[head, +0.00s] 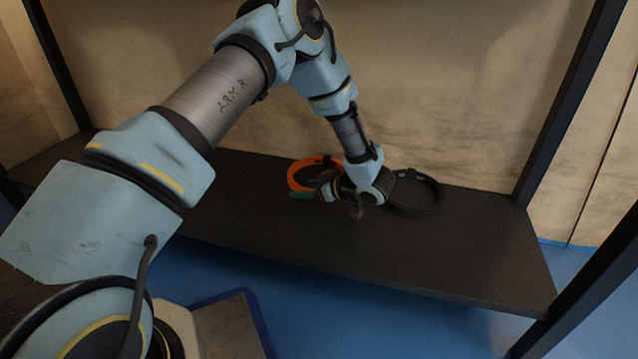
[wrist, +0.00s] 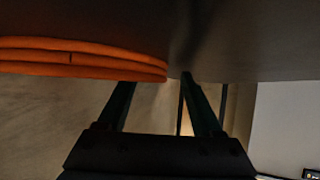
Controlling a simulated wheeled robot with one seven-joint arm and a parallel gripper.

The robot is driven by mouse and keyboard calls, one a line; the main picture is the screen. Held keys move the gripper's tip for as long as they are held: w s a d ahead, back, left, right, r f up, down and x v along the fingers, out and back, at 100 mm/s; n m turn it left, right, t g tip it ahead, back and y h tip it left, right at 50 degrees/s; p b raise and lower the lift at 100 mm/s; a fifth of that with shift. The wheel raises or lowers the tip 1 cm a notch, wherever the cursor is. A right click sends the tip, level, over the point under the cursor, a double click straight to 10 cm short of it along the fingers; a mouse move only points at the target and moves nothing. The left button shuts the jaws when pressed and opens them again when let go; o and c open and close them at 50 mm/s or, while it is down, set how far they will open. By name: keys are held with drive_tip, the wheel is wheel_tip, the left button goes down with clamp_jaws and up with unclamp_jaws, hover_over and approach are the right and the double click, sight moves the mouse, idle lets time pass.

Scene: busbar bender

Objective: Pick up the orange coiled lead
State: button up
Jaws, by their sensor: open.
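The orange coiled lead (head: 296,172) lies on the dark shelf, partly hidden behind my wrist and gripper in the head view. In the wrist view, the lead (wrist: 75,58) fills the upper left as stacked orange loops. My gripper (head: 303,194) is at the near side of the coil, low over the shelf, with green fingers pointing left. In the wrist view, my gripper (wrist: 159,80) is open, and the coil's right end shows between the two fingertips. I cannot tell whether the fingers touch the lead. Nothing is held.
A black coiled lead (head: 418,208) lies just right of my wrist on the same shelf (head: 450,255). Dark rack posts (head: 570,100) stand at the sides, with a stained panel (head: 450,90) behind. The shelf's right part is clear.

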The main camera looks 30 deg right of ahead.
drive_tip(key=shift+w, duration=0.15)
drive_tip(key=shift+c, duration=0.2)
clamp_jaws()
idle(1.2)
